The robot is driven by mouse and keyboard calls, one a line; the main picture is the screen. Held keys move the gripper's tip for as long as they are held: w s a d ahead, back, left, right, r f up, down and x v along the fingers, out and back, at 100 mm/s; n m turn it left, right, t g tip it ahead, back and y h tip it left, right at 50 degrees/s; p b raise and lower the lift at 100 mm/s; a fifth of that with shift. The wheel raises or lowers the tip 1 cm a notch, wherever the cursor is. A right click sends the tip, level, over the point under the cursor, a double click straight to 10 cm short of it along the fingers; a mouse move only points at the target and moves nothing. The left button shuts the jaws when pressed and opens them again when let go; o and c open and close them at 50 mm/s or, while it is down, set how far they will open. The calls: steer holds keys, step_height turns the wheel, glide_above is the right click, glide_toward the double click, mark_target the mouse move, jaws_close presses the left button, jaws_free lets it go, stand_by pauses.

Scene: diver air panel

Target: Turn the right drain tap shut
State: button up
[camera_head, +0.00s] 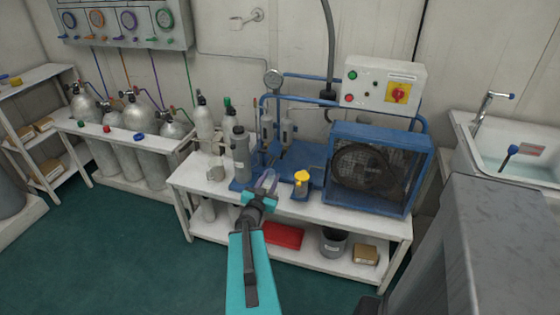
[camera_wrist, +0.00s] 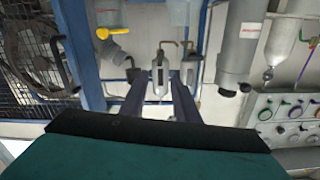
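Two small grey separator bowls hang side by side on the blue compressor frame, the left one (camera_head: 267,130) and the right one (camera_head: 288,128). The wrist view shows the scene upside down, with one bowl (camera_wrist: 160,76) between my fingers in the picture and the other (camera_wrist: 190,70) beside it. Small brass drain fittings show at the bowl ends, one (camera_wrist: 165,46) and another (camera_wrist: 187,45); their handle positions are too small to tell. My gripper (camera_head: 267,178) is open and empty in front of the bowls, its fingers apart in the wrist view (camera_wrist: 154,82). I cannot see it touching a tap.
The caged blue compressor (camera_head: 410,170) is farther right. Grey cylinders (camera_head: 240,158) stand close on the left. The white bench (camera_head: 330,213) has some bare front edge.

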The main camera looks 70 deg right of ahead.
mark_target(282, 155)
steer(key=d+b, duration=0.2)
steer(key=b, duration=0.1)
steer(key=d+b, duration=0.2)
steer(key=b, duration=0.2)
steer(key=shift+w+d+f+b, duration=0.1)
steer(key=shift+f+b, duration=0.1)
steer(key=shift+b, duration=0.1)
steer(key=shift+d+b, duration=0.4)
steer(key=shift+b, duration=0.75)
steer(key=shift+w+d+r, duration=0.1)
steer(key=shift+w+d, duration=0.05)
steer(key=shift+d, duration=1.95)
steer(key=shift+w+d+r, duration=0.1)
steer(key=shift+d, duration=2)
